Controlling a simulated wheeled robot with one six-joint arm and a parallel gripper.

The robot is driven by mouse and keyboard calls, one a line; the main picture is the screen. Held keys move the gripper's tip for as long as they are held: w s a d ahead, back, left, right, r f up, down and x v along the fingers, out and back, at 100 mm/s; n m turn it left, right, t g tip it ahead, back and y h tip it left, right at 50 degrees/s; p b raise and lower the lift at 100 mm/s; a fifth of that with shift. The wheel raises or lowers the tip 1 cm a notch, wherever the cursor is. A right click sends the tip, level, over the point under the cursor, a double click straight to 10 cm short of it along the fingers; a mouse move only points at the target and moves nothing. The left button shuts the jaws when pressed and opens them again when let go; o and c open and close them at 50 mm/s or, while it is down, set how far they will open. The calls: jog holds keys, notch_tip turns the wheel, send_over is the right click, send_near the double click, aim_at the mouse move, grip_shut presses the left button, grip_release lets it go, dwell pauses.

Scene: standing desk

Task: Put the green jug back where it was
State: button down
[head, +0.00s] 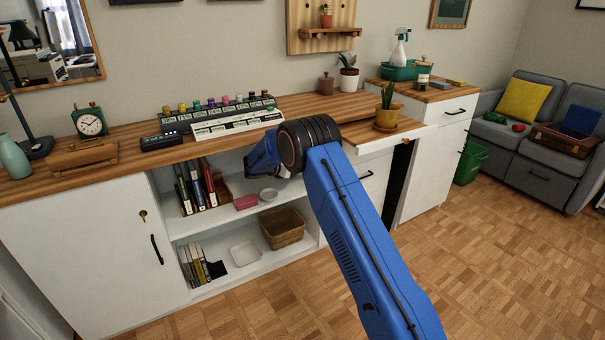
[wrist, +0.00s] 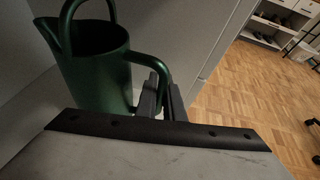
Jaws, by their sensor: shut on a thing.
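The green jug (wrist: 96,78) shows in the wrist view at the upper left, with its spout to the left and its loop handle to the right. My gripper (wrist: 161,98) is shut on the jug's handle. The jug looks upright, close to pale panels behind and left of it. Its base is hidden by my own gripper body, so I cannot tell whether it rests on a surface. In the head view my blue arm reaches into the open middle of the white cabinet (head: 160,205); the jug and my fingertips are hidden there.
The upper shelf holds books (head: 196,186), a pink box (head: 246,202) and a small bowl (head: 268,194). Below are a wicker basket (head: 282,228) and a white tray (head: 245,254). A potted plant (head: 387,112) stands on the top, right of my arm. The parquet floor (head: 500,270) is clear.

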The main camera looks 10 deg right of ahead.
jog(key=shift+w+d+f, duration=0.1)
jog(key=shift+w+f, duration=0.15)
jog(key=shift+f, duration=0.2)
jog(key=shift+w+d+f, duration=0.1)
jog(key=shift+w+f, duration=0.1)
jog(key=shift+f, duration=0.85)
jog(key=c, duration=1.9)
grip_release()
jog(key=shift+f, duration=0.15)
jog(key=shift+o, duration=0.2)
jog(key=shift+f, duration=0.1)
jog(key=v, duration=1.7)
jog(key=shift+s, duration=0.2)
jog(key=shift+a, duration=0.15)
